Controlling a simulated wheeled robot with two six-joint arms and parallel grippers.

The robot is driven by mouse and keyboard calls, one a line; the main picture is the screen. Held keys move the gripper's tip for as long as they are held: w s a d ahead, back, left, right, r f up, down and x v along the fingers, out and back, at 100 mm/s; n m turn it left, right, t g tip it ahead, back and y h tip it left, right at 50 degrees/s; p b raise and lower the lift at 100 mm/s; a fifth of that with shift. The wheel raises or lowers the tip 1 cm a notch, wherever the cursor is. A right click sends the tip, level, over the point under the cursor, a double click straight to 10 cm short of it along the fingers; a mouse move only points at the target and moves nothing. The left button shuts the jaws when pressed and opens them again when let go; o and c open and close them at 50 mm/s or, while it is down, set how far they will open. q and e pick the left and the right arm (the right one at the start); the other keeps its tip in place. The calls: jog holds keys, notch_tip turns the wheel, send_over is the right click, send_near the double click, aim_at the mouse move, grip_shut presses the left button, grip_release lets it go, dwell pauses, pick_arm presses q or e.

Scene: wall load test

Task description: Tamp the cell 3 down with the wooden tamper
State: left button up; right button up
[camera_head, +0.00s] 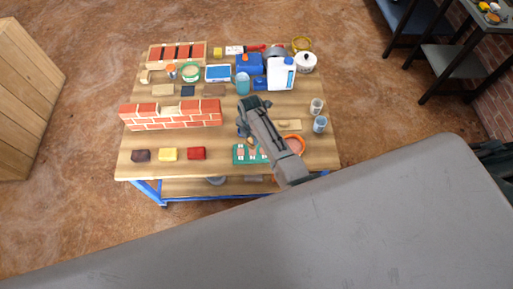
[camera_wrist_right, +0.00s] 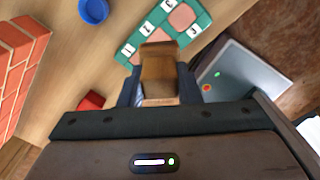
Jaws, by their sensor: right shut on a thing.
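My right gripper (camera_head: 244,132) is shut on the wooden tamper (camera_wrist_right: 158,72), a brown block that points away from the wrist. The green tray (camera_head: 237,160) lies near the table's front edge. In the right wrist view the tray (camera_wrist_right: 200,40) shows pinkish cells and white number labels. The tamper overlaps the tray's near edge there; I cannot tell whether it touches a cell. My forearm hides part of the tray in the head view. My left gripper is not in view.
A brick wall (camera_head: 172,119) stands on the table's left. Dark, yellow and red (camera_head: 196,153) blocks lie at the front left. Bottles, tubs and trays crowd the back. A grey device (camera_wrist_right: 240,80) lies beside the tray.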

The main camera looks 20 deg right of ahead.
jog(key=shift+o, duration=1.1)
jog(key=shift+c, duration=1.1)
jog(key=d+f+b, duration=0.2)
jog(key=f, duration=0.1)
jog(key=s+d+f+b, duration=0.1)
jog(key=d+f+b, duration=0.1)
jog(key=f+b, duration=0.1)
jog(key=shift+s+d, duration=0.15)
jog(key=shift+d, duration=0.25)
jog(key=shift+f+b, duration=0.3)
jog(key=shift+f, duration=0.15)
jog(key=shift+s, duration=0.1)
dwell(0.7)
